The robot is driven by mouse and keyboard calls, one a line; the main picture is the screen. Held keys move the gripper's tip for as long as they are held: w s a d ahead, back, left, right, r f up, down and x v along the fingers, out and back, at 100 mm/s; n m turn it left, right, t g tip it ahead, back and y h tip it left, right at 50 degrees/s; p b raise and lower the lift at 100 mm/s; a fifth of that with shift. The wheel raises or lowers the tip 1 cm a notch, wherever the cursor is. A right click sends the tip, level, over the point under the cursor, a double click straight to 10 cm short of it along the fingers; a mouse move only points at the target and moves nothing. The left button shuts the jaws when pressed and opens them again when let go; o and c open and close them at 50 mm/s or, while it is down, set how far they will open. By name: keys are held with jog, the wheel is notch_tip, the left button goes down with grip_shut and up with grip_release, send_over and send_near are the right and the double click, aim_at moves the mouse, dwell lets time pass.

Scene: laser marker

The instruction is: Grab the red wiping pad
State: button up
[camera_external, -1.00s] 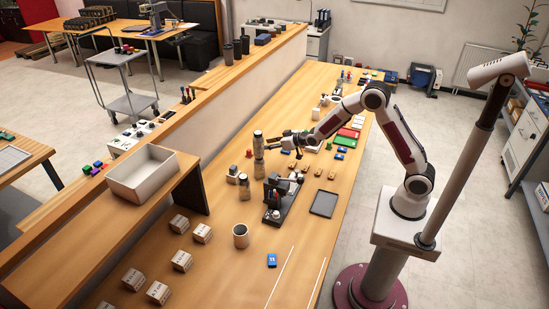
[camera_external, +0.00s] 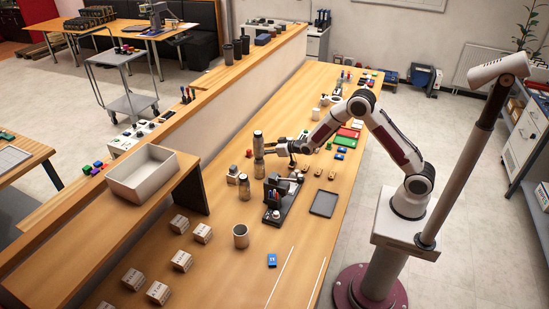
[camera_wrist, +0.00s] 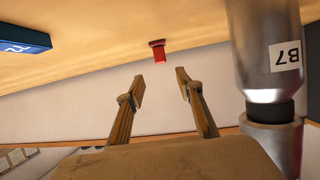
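A small red object (camera_wrist: 157,50) with a darker red end rests on the tabletop, ahead of my gripper (camera_wrist: 158,87) in the wrist view. The fingers are apart, with nothing between them. A small red item (camera_external: 249,153) beside the tall metal bottle (camera_external: 258,145) in the external view appears to be the same object. I cannot tell for sure that it is the wiping pad. In the external view my gripper (camera_external: 276,148) is close to the bottle, low over the table. A larger flat red piece (camera_external: 348,133) lies farther back.
The bottle labelled B7 (camera_wrist: 265,50) stands close beside the right finger in the wrist view. A blue box (camera_wrist: 20,36) is at upper left. A black fixture (camera_external: 281,192) and a shorter bottle (camera_external: 244,186) stand nearby. A low wall (camera_external: 235,115) bounds the table's left side.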

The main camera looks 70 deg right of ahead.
aim_at(250, 150)
jog(key=shift+x, duration=0.9)
jog(key=shift+f+x, duration=0.3)
jog(key=shift+x, duration=2.2)
jog(key=shift+a, duration=0.15)
jog(key=c, duration=1)
